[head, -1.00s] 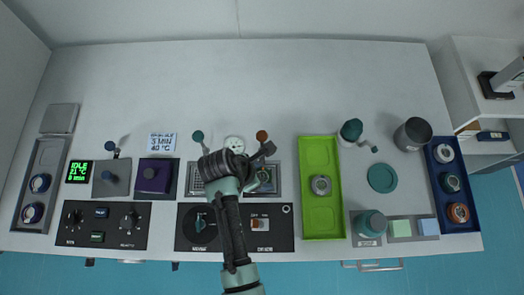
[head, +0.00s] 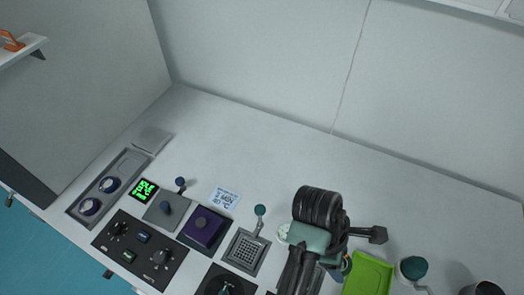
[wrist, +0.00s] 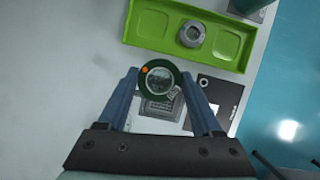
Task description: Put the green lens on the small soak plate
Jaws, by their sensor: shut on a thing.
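The green lens (wrist: 142,88), a dark green ring with a clear centre and an orange dot on its rim, is in the wrist view. My gripper (wrist: 160,80) is shut on it, one blue finger on each side, and holds it above the bench. A small grey mesh plate (head: 246,252) with a teal-knobbed lever stands left of my arm in the head view. A grey plate with a blue knob (head: 167,208) and a purple one (head: 205,229) lie further left. I cannot tell which is the small soak plate. My arm hides the lens in the head view.
A black control panel (head: 140,251) and a grey tray with two round parts (head: 122,167) are at the left. The bench's back is clear.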

